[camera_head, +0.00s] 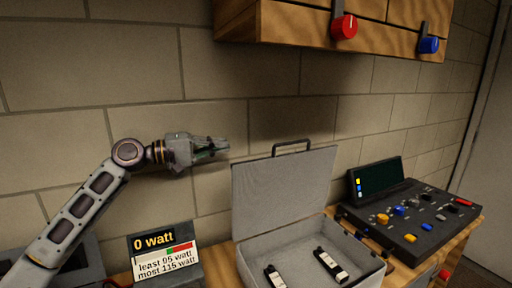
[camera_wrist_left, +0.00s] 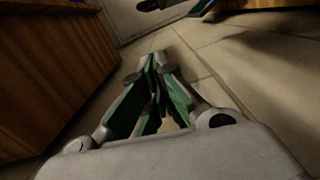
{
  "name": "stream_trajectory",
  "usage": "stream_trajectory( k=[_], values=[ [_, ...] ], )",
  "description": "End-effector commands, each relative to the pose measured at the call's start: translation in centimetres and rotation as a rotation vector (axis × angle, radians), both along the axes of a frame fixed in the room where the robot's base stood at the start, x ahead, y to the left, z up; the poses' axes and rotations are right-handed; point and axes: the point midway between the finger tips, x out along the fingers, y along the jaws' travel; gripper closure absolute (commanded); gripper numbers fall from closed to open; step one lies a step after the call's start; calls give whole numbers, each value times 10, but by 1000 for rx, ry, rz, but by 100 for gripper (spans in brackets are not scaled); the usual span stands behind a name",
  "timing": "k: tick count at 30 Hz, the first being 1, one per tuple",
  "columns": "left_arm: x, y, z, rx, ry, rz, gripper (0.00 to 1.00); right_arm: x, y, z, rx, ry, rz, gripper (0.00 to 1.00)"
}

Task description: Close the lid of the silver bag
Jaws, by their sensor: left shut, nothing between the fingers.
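The silver bag (camera_head: 262,266) is a grey case on the bench in the head view. Its lid (camera_head: 284,190) stands open and upright at the back, with a dark handle (camera_head: 291,147) on its top edge. My left gripper (camera_head: 222,149) is shut and empty. It is in the air to the left of the lid's top edge, at about the height of the handle, apart from the lid in the picture. In the left wrist view the green-padded fingers (camera_wrist_left: 152,112) are together, and the bag does not show. My right gripper is not in view.
Two small black-and-white items, one of them here (camera_head: 330,266), lie inside the bag. A display reading 0 watt (camera_head: 155,242) stands to the left. A black control panel (camera_head: 412,215) is on the right. A wooden cabinet (camera_head: 300,30) with red and blue knobs hangs above.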

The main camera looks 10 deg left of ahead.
Motion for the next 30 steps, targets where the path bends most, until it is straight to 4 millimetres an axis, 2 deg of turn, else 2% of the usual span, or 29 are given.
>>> stream_trajectory(
  k=[17, 23, 30],
  values=[
    [0, 0, -1, -16, 23, 0, 100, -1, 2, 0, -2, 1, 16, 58],
    [5, -9, 0, -17, 22, 1, 100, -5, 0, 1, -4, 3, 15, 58],
    [17, -30, 1, -18, 22, 0, 100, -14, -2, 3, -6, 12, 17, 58]
  ],
)
